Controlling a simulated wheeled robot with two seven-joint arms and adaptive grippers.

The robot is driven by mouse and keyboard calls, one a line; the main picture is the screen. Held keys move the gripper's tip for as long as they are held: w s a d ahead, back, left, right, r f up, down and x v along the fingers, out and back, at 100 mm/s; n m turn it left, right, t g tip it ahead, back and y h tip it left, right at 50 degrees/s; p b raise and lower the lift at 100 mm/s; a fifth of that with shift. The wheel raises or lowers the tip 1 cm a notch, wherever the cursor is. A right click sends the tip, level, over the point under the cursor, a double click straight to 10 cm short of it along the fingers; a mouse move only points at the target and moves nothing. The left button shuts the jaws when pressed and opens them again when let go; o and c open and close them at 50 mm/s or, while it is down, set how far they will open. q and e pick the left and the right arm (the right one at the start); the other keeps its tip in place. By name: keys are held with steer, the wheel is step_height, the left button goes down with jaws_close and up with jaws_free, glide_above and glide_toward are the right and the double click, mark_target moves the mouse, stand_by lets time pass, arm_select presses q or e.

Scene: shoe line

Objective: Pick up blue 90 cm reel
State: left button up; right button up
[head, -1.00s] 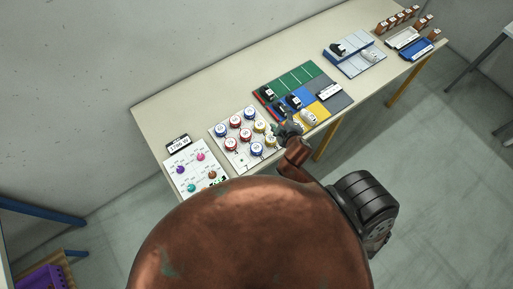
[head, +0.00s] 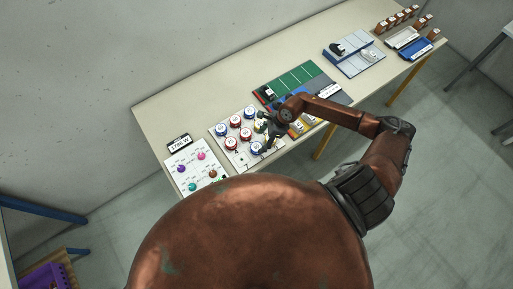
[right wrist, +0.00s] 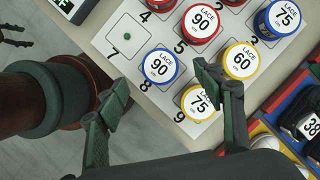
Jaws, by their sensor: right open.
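The blue reel marked 90 (right wrist: 160,67) stands on spot 8 of a white numbered board (right wrist: 118,62). In the head view this blue reel (head: 256,148) is at the board's near edge. My right gripper (right wrist: 160,92) is open and empty above the board. Its two fingers point towards the blue 90 reel, one on either side of it in the picture, apart from it. A yellow reel marked 75 (right wrist: 200,103) is partly hidden by the right finger. In the head view my right gripper (head: 271,130) is over the board's right side.
A yellow 60 reel (right wrist: 241,61), a red 90 reel (right wrist: 203,21) and a blue 75 reel (right wrist: 284,17) stand close by. Spot 7 is empty. A coloured tray with shoes (head: 300,76) lies right of the board; a white peg sheet (head: 183,184) lies left.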

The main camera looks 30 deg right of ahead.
mark_target(257, 146)
steer(key=shift+f, duration=0.45)
steer(key=shift+p+x, duration=0.35)
steer(key=shift+x, duration=0.45)
steer(key=p+x, duration=0.1)
steer(key=x, duration=0.3)
steer(key=shift+a+f+p, duration=0.1)
steer(key=shift+p, duration=0.2)
steer(key=shift+a+f, duration=0.1)
steer(key=shift+f, duration=0.35)
steer(key=c, duration=1.2)
